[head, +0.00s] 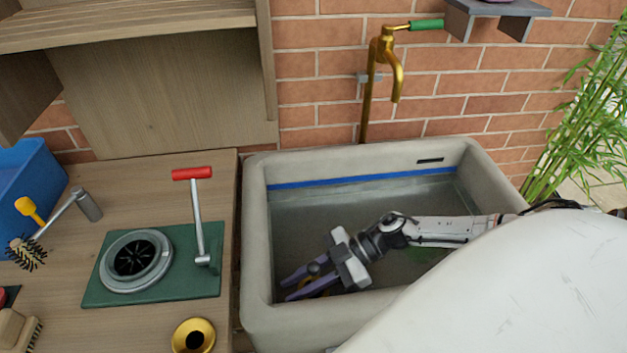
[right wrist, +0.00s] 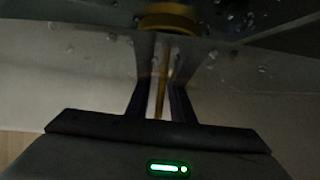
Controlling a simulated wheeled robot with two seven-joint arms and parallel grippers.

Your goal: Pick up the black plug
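My right gripper (head: 287,289) is down inside the grey sink (head: 257,215), pointing left, with its two purple fingers apart. A small dark rounded shape (head: 313,268) shows at the fingers, with a gold ring-like part (head: 318,286) partly behind them. I cannot tell for sure that the dark shape is the black plug. In the right wrist view the fingers (right wrist: 162,45) are also apart. A gold ring (right wrist: 168,20) lies just beyond the tips, and a thin gold strip shows between the fingers. No plug is clearly gripped. My left gripper is out of view.
Water with a blue line above it fills part of the sink. A brass tap (head: 386,60) stands behind it. On the wooden counter left of the sink are a green base with a red-handled lever (head: 197,215), a gold ring (head: 193,336), brushes and a blue bin (head: 32,190).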

